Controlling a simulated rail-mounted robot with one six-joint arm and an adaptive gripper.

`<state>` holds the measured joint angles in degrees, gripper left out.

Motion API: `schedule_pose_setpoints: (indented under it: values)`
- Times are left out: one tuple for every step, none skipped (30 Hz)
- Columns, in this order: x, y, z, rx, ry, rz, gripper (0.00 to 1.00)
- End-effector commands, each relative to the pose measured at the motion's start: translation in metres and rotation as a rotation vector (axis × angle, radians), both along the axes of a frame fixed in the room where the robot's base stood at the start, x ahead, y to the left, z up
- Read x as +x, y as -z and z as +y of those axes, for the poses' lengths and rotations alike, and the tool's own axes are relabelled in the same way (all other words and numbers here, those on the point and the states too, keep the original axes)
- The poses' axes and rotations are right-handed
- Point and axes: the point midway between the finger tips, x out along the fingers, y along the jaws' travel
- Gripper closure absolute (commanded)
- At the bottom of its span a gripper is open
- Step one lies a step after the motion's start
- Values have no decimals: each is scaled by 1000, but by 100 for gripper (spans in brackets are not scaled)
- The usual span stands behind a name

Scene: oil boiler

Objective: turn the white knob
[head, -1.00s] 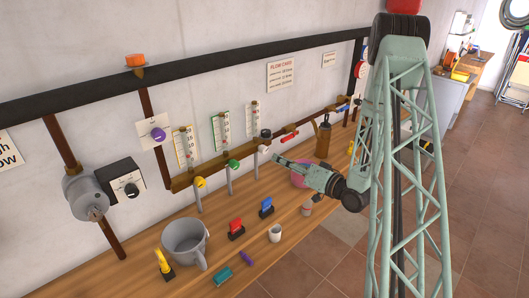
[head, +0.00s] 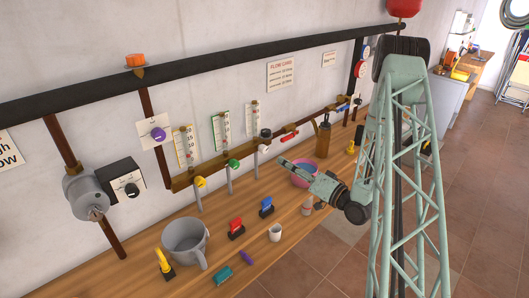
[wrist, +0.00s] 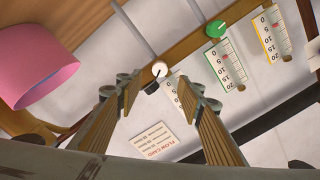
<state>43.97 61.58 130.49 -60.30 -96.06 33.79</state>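The white knob (head: 264,149) sits on the brown pipe along the wall, just below a black knob (head: 266,133). In the wrist view the white knob (wrist: 160,69) is round and lies between the two fingers, beyond their tips, with a black part (wrist: 151,87) beside it. My gripper (head: 282,162) is to the right of and slightly below the white knob in the head view, apart from it. In the wrist view my gripper (wrist: 167,86) is open, with nothing between its fingers.
A grey pot (head: 184,237), a white cup (head: 275,233) and small switches stand on the wooden bench (head: 290,215).

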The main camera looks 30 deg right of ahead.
Motion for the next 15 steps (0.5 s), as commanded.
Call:
schedule_pose_setpoints:
  values:
    - [2, 0, 1, -1, -1, -1, 65]
    - [3, 0, 1, -1, -1, -1, 65]
    - [5, 0, 2, -1, -1, 0, 65]
    - [6, 0, 2, -1, -1, 0, 65]
    - [8, 0, 3, -1, -2, -1, 65]
    - [11, 0, 4, 0, -2, -1, 65]
    - [13, 0, 4, -1, -2, -1, 65]
    - [15, 0, 5, -1, -2, -1, 65]
    - [19, 0, 6, -1, -2, -1, 65]
    - [21, 0, 7, -1, -1, 0, 65]
    - [24, 0, 8, -1, -1, 0, 65]
    - [27, 0, 9, -1, -2, -1, 65]
    - [31, 0, 10, -1, -3, 0, 65]
    - [34, 0, 11, -1, -3, 0, 65]
    - [38, 0, 12, -1, -3, 0, 65]
